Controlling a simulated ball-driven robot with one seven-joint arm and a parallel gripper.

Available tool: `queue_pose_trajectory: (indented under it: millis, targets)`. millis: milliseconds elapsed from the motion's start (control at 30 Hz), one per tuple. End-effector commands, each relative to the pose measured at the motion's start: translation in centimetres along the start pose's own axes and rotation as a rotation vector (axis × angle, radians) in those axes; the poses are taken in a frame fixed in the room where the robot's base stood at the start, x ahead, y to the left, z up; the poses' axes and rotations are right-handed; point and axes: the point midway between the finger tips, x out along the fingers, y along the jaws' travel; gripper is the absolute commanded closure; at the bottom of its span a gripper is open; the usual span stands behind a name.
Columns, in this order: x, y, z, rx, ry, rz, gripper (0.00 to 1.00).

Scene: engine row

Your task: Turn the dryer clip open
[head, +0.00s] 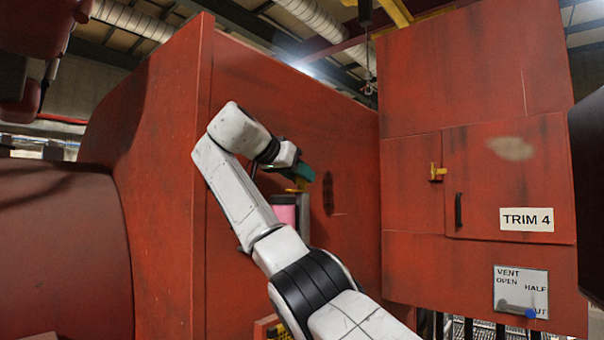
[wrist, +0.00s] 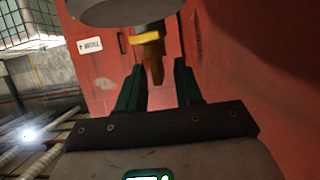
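My gripper (head: 300,172) is at the red wall, just above a pink cylinder (head: 285,214) that I take for the dryer. In the wrist view my gripper (wrist: 159,85) has its two dark green fingers apart. A brown-orange tapered piece (wrist: 156,68), which looks like the dryer clip, shows between the fingers with a gap on each side. A yellow band (wrist: 146,38) sits behind it, under a grey round body (wrist: 112,10). In the head view my gripper and arm hide most of the clip; a bit of yellow shows (head: 297,187).
A red cabinet at right has a door with a black handle (head: 458,210), a yellow latch (head: 437,172) and a TRIM 4 label (head: 527,219). Below is a VENT plate (head: 521,291) with a blue knob (head: 530,314). The red wall (head: 255,110) stands close to my arm.

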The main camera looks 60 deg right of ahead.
Motion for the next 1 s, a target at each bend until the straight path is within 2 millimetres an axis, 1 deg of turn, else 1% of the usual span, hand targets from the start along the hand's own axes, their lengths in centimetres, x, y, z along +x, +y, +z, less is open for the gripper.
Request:
queue_pose_trajectory:
  millis: [33, 133, 433, 800, 1000]
  targets:
    - [0.45, 0.01, -0.05, 0.000, 0.000, 0.001, 0.65]
    - [0.91, -0.02, -0.02, 0.000, 0.000, -0.001, 0.65]
    - [1.08, -0.02, 0.03, 0.000, 0.000, -0.001, 0.65]
    - [1.06, -0.02, 0.02, 0.000, 0.000, -0.001, 1.00]
    - [1.05, -0.03, 0.01, 0.000, 0.000, -0.002, 1.00]
